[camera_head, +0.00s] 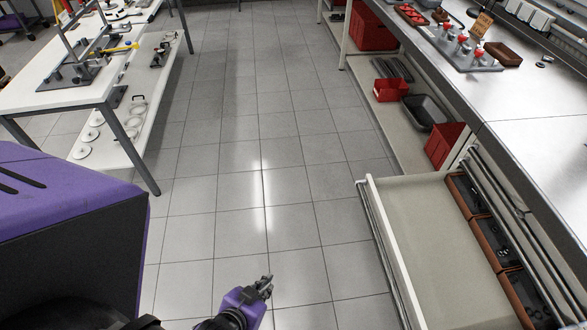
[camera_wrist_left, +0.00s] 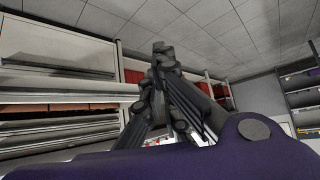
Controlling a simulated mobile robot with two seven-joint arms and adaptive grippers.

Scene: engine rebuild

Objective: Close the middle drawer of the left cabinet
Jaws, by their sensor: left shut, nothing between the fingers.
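An open drawer (camera_head: 425,235) juts out from the cabinet under the right-hand workbench in the head view. Its pale floor is mostly bare, and its front panel with a bar handle (camera_head: 384,250) faces the aisle. Shut drawer fronts with bar handles (camera_head: 510,205) show above its inner end. The drawer's near end is cut off by the frame. My left gripper (camera_head: 265,281) is shut and empty, over the floor to the left of the drawer front and apart from it. Its fingers also show in the left wrist view (camera_wrist_left: 163,60). My right gripper is not in view.
Brown bins (camera_head: 483,240) of dark parts stand along the drawer's inner side. The workbench top (camera_head: 520,95) overhangs there. A lower shelf beyond holds red bins (camera_head: 390,90) and a black tray (camera_head: 425,112). A white table (camera_head: 60,98) stands at left. The tiled aisle (camera_head: 265,150) is clear.

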